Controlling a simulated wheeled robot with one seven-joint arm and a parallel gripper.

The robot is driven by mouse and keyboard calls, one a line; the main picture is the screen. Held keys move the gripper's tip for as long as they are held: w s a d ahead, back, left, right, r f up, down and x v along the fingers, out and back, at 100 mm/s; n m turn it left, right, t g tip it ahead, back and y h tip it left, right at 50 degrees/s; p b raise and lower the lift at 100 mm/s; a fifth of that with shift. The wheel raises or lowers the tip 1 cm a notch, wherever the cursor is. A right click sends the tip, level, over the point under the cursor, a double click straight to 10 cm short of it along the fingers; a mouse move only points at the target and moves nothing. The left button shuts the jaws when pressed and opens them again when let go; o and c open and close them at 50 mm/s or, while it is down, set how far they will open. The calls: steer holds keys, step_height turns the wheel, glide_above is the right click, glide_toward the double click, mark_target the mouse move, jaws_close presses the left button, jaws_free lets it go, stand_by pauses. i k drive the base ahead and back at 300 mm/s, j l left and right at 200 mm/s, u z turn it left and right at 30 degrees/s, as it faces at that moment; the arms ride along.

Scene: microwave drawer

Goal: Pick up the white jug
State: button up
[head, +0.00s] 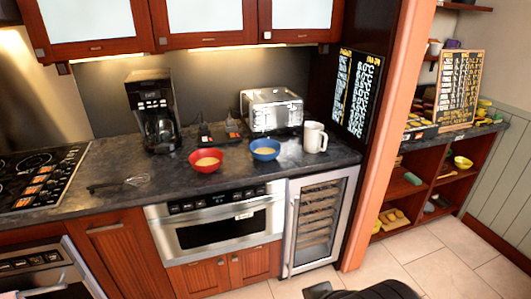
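The white jug (315,137) stands upright on the dark countertop, near its right end, in the head view. It is a pale, tall vessel with a handle on its right side. It stands in front of the toaster's right side and right of the blue bowl, apart from it. Nothing is holding it. A black shape at the bottom edge of the view seems to be part of my arm. My gripper's fingers do not show.
A blue bowl (265,150) and a red bowl (206,160) stand left of the jug. A silver toaster (272,111) is behind. A coffee maker (155,110), whisk (135,181) and stove (38,178) are farther left. An orange post (393,130) stands right of the counter.

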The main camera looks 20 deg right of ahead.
mark_target(314, 132)
steer(key=i+l+u, duration=0.35)
steer(key=l, duration=0.15)
steer(key=i+l+u, duration=0.3)
steer(key=l, duration=0.3)
steer(key=l+u, duration=0.35)
steer(key=l, duration=0.25)
steer(key=i+l+u, duration=0.15)
steer(key=l+u, duration=0.15)
steer(key=l, duration=0.4)
steer(key=l+u, duration=0.35)
steer(key=l, duration=0.3)
